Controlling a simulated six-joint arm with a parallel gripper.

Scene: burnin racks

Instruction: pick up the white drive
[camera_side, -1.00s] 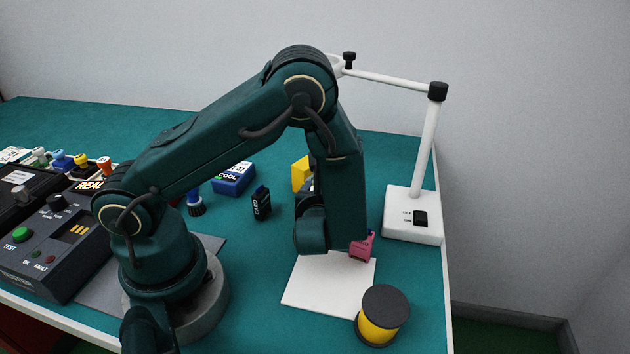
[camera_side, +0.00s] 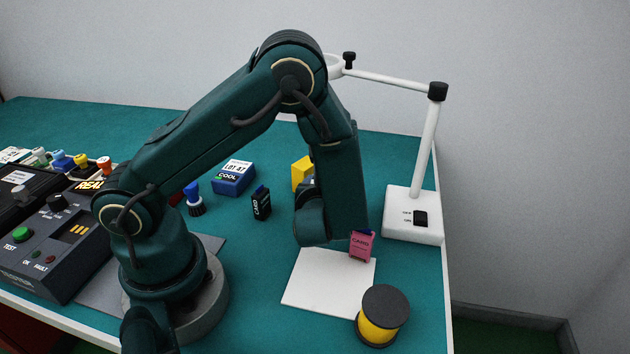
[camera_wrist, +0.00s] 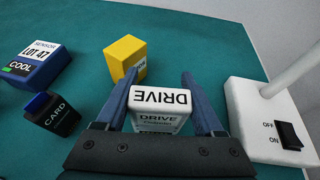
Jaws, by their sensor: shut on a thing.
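The white drive (camera_wrist: 160,98) is a white block with DRIVE printed on its top and front faces. In the wrist view it sits between the two blue fingers of my gripper (camera_wrist: 160,76), which is shut on it. In the side view my forearm hides the drive and the fingertips. I cannot tell from these views how far the drive is above the table.
A yellow block (camera_wrist: 125,57) stands just behind the drive, left of centre. A black card (camera_wrist: 53,115) and a blue sensor box (camera_wrist: 36,64) are further left. The white lamp base (camera_wrist: 262,120) is close on the right. A pink card (camera_side: 362,246) stands by a white mat (camera_side: 325,285) and a yellow spool (camera_side: 382,316).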

